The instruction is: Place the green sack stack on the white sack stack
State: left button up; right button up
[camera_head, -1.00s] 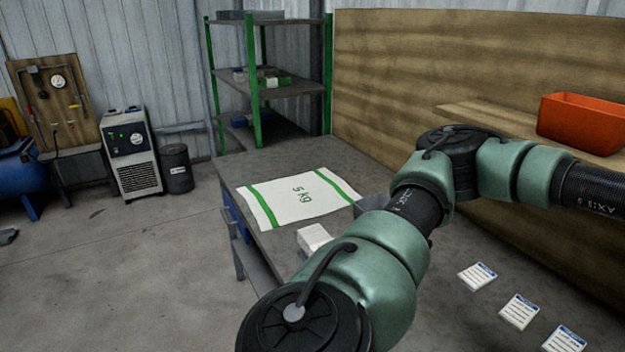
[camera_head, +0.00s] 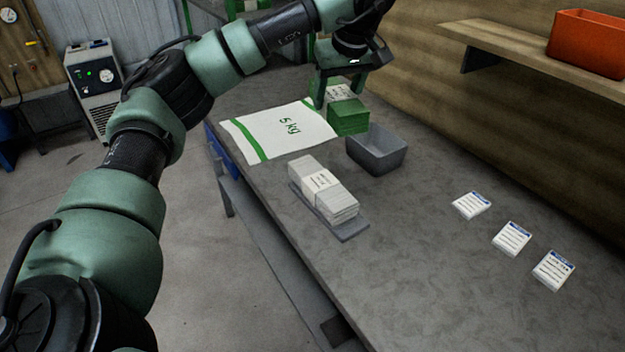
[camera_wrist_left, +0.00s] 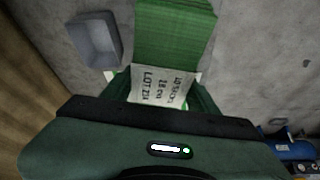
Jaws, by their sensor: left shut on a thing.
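The green sack stack (camera_head: 348,118) is at the far part of the bench, behind the grey bin, with a white printed band around it. My left gripper (camera_head: 338,88) is shut on this stack at its banded part. In the left wrist view the green stack (camera_wrist_left: 175,30) sticks out beyond the fingers, and its band (camera_wrist_left: 160,87) lies between them. I cannot tell whether it is clear of the bench. The white sack stack (camera_head: 340,203) lies on a grey board (camera_head: 348,231) nearer to me, with a printed band around its middle. My right gripper is not in view.
The grey bin (camera_head: 376,152) stands between the two stacks, to the right. A flat white sack (camera_head: 275,134) marked 5 kg lies left of it. Three label cards (camera_head: 512,238) lie at right. An orange bin (camera_head: 588,43) sits on a shelf. The bench's near middle is clear.

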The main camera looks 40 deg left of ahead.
pick_arm(q)
jog(key=a+n, duration=0.1)
jog(key=a+f+n+g, duration=0.1)
jog(key=a, duration=0.1)
jog(key=shift+a+f+n+y, duration=0.2)
jog(key=shift+a+n+y, duration=0.1)
jog(key=shift+n, duration=0.1)
send_over(317, 177)
jog(key=d, duration=0.2)
jog(key=f, duration=1.3)
jog(key=shift+s+a+f, duration=0.25)
jog(key=shift+s, duration=0.05)
jog(key=shift+f+p, duration=0.4)
jog(key=shift+f, duration=2.25)
jog(key=shift+f, duration=0.1)
jog(key=o, duration=1.7)
jog(key=shift+c, duration=0.2)
jog(key=b+v, duration=0.1)
jog(key=v, duration=1.1)
